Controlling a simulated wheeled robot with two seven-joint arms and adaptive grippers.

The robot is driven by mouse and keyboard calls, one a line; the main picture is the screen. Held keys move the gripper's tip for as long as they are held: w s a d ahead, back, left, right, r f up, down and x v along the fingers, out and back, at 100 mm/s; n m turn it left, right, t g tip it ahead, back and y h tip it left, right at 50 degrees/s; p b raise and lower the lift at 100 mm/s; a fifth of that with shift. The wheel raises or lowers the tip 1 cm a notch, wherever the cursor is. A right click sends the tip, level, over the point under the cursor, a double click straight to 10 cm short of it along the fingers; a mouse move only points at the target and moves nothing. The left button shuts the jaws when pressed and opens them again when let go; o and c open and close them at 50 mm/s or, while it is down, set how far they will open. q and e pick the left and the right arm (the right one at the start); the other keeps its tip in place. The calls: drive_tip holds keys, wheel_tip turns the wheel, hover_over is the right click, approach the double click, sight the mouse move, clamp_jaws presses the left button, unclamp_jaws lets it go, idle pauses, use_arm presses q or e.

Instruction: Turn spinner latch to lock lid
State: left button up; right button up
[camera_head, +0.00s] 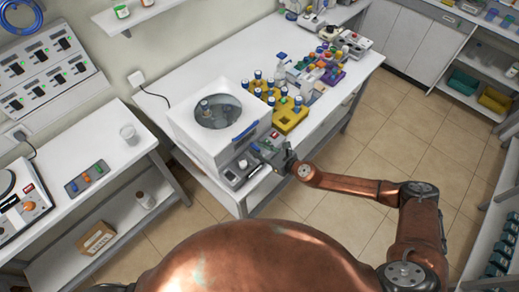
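The spinner (185,121) is a white box at the left end of the middle bench, with a round dark window (219,112) in its top. The lid looks closed, and a blue-capped piece shows at the window. A blue bar (245,131) runs along its front upper edge. Below it is a grey front panel (234,174) with small coloured controls. My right gripper (262,152) is at the panel's right part, close to it. Contact, the latch's exact shape and the finger opening are too small to tell. My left gripper is not in view.
A yellow rack (291,119) with blue-capped vials stands just right of the spinner. More racks and bottles stand further back. The tiled floor (360,225) at right is open.

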drive_tip(key=shift+c, duration=0.4)
clamp_jaws()
